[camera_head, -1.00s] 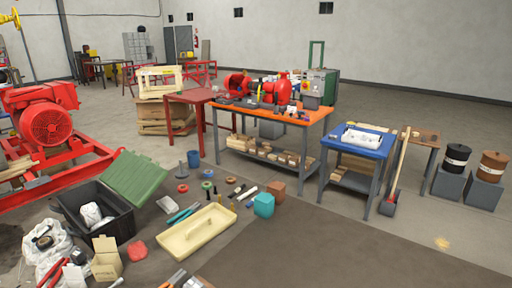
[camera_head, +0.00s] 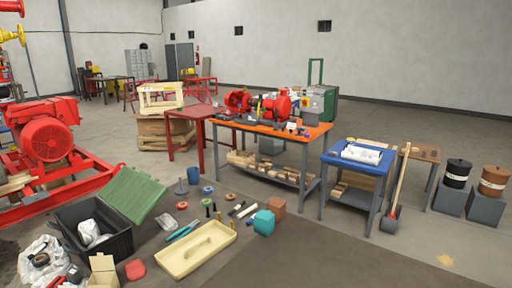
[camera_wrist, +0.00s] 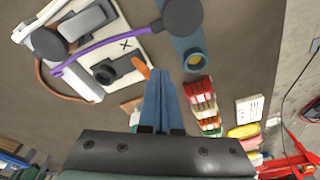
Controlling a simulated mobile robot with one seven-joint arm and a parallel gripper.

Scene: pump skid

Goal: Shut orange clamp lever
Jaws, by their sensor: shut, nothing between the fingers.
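My gripper (camera_wrist: 162,80) shows in the wrist view as two blue fingers pressed together, with nothing between them. A small orange lever (camera_wrist: 141,66) lies just left of the fingertips. It is beside a dark clamp-like part (camera_wrist: 108,72) on a white board (camera_wrist: 126,46). I cannot tell whether the fingers touch the lever, nor how far it is swung. In the head view my gripper is not visible, and I cannot make out the lever there.
A purple strap (camera_wrist: 88,55) crosses the white board. A blue plate (camera_wrist: 178,30) with a round brass-coloured opening is beside it. In the head view, an orange-topped bench (camera_head: 225,121) carries red machinery (camera_head: 280,103). A blue table (camera_head: 345,160) stands to its right. Loose items lie on the floor in front.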

